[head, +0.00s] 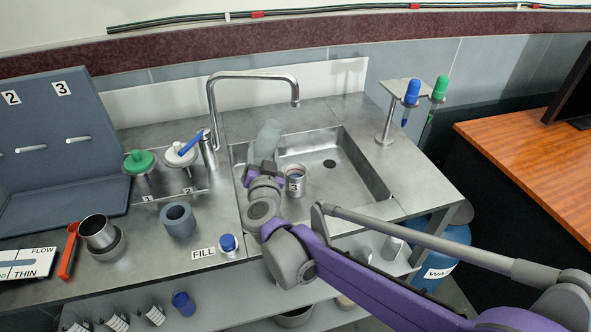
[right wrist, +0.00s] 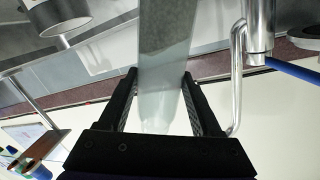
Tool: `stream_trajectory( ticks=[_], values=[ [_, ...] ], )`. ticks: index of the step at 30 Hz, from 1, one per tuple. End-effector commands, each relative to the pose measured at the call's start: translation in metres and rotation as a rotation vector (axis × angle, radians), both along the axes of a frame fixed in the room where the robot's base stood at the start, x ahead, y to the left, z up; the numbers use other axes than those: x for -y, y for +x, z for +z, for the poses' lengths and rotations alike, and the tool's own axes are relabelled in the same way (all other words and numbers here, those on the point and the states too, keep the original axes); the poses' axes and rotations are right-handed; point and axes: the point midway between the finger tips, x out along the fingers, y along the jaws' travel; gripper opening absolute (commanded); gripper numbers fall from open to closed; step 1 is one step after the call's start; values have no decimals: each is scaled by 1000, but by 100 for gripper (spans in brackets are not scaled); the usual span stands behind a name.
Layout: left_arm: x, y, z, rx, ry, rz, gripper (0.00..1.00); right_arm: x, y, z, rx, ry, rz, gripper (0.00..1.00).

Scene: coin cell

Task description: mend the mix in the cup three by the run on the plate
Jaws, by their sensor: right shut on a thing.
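A steel cup labelled 3 (head: 295,186) stands upright in the sink (head: 345,165); its contents cannot be made out. My right gripper (head: 264,168) is over the sink, to the left of the cup and apart from its top. It is shut on a translucent grey-green piece (head: 269,138), which also shows between the fingers in the right wrist view (right wrist: 165,70). A white plate marked FLOW and THIN (head: 28,265) lies at the far left, partly cut off by the frame; no run on it can be made out. My left gripper is not in view.
A tap (head: 211,95) arches over the sink. Green (head: 140,161) and white (head: 182,153) lidded items, a grey cylinder (head: 178,221), a tilted steel cup (head: 96,231) and a blue-capped jar (head: 228,243) stand left. A rack (head: 387,130) holds blue and green tools.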

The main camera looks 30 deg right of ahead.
Motion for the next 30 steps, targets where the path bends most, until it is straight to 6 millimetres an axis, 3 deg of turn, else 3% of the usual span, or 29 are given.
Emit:
stream_trajectory(
  ticks=[14,23,30],
  values=[
    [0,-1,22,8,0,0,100,11,-3,11,57,233,-1,0],
    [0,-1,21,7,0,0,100,8,-2,0,91,378,0,0],
    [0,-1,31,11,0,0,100,5,-1,6,114,473,0,0]
  ],
)
